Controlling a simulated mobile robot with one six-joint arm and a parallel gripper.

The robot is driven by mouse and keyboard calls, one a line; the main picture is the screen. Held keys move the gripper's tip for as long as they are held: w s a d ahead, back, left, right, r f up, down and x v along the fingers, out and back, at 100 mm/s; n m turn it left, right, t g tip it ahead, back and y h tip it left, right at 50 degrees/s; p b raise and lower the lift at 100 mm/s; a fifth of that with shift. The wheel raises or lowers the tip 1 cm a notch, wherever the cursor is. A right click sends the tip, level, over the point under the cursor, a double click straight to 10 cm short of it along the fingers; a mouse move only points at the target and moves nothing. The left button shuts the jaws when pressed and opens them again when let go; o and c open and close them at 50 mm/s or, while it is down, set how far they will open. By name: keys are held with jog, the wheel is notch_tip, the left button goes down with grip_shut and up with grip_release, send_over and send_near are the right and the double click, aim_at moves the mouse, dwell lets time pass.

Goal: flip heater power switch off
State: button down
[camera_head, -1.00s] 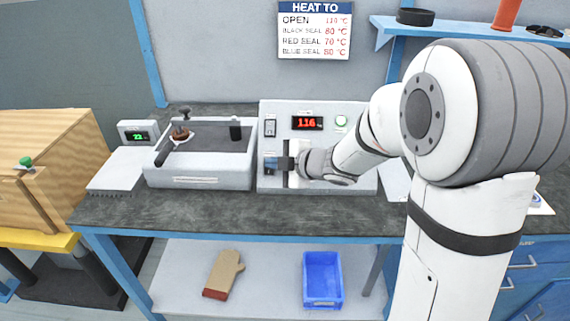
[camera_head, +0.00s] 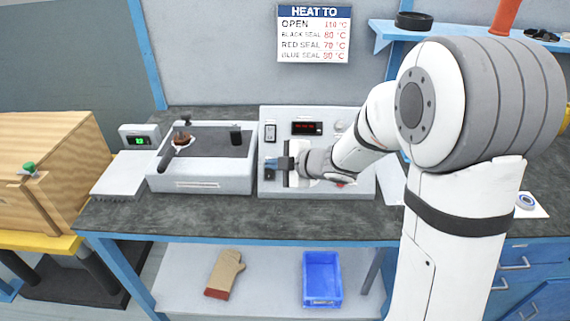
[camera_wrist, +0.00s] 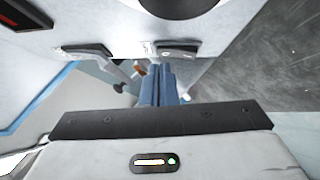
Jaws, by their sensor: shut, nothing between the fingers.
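The light grey control box (camera_head: 362,190) stands on the bench. Two rocker switches are on its front left: an upper one (camera_head: 270,132) and a lower one (camera_head: 269,173) partly behind my gripper. Their labels are too small to read. My gripper (camera_head: 272,163) is shut and empty, its fingertips at the lower switch; contact cannot be told. In the wrist view the blue-grey fingers (camera_wrist: 160,84) are together, with two switches (camera_wrist: 88,50) (camera_wrist: 177,47) beyond them. The box's display (camera_head: 306,128) shows only dim red marks, and the round lamp (camera_head: 340,126) is unlit.
Left of the box is a grey tray unit (camera_head: 205,185) with a dark-handled tool. A small green display (camera_head: 139,141) and a wooden box (camera_head: 45,170) stand further left. The front bench strip is clear.

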jog(key=shift+r, duration=0.25)
jog(key=shift+s+r+p, duration=0.1)
jog(key=shift+r+p, duration=0.2)
jog(key=shift+p, duration=0.05)
jog(key=a+r+p+v, duration=0.1)
jog(key=p+v, duration=0.3)
jog(key=v, duration=0.8)
jog(key=shift+a+r, duration=0.2)
jog(key=shift+r, duration=0.55)
jog(key=shift+s, duration=0.15)
